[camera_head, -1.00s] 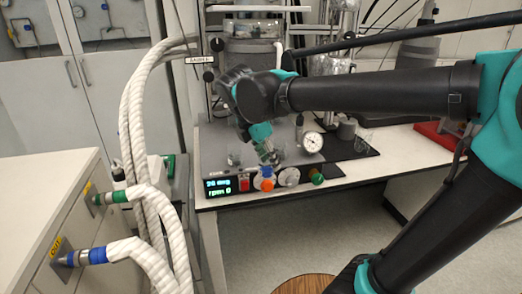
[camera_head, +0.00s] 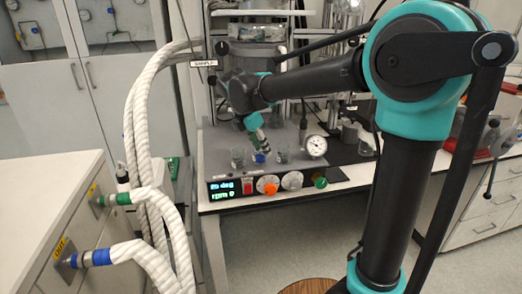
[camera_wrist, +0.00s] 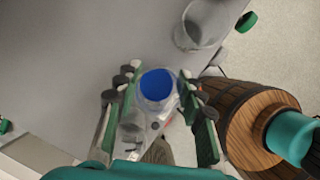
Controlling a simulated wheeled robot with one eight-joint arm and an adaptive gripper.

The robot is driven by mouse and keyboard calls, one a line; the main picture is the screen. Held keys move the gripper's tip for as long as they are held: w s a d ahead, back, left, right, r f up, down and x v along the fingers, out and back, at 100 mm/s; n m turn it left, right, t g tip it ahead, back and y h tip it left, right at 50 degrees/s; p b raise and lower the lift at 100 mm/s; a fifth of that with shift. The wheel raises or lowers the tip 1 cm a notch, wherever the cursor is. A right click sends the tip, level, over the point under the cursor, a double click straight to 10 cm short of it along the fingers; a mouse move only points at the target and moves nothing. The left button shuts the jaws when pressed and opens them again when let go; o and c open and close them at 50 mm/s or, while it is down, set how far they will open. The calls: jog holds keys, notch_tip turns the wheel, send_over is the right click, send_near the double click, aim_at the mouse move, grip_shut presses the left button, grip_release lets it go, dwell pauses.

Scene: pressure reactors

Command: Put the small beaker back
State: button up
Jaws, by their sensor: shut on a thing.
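A small clear beaker with blue in it (camera_wrist: 157,85) is between the fingers of my gripper (camera_wrist: 160,78), which is shut on it. In the head view the blue shows (camera_head: 259,157) below my gripper (camera_head: 257,143), just over the grey deck of the reactor stand (camera_head: 222,139). I cannot tell whether the beaker touches the deck. A clear glass beaker (camera_head: 237,158) stands to its left and another (camera_head: 283,157) to its right. In the wrist view one clear beaker (camera_wrist: 203,25) stands at the upper right, apart from my fingers.
A round gauge (camera_head: 315,146) stands right of the beakers. The control panel with display (camera_head: 224,190) and coloured knobs forms the stand's front edge. White hoses (camera_head: 145,150) pass on the left. The reactor vessel (camera_head: 247,58) is behind.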

jog(key=shift+f, duration=0.6)
jog(key=shift+f, duration=0.1)
jog(key=o, duration=1.3)
jog(key=v, duration=1.2)
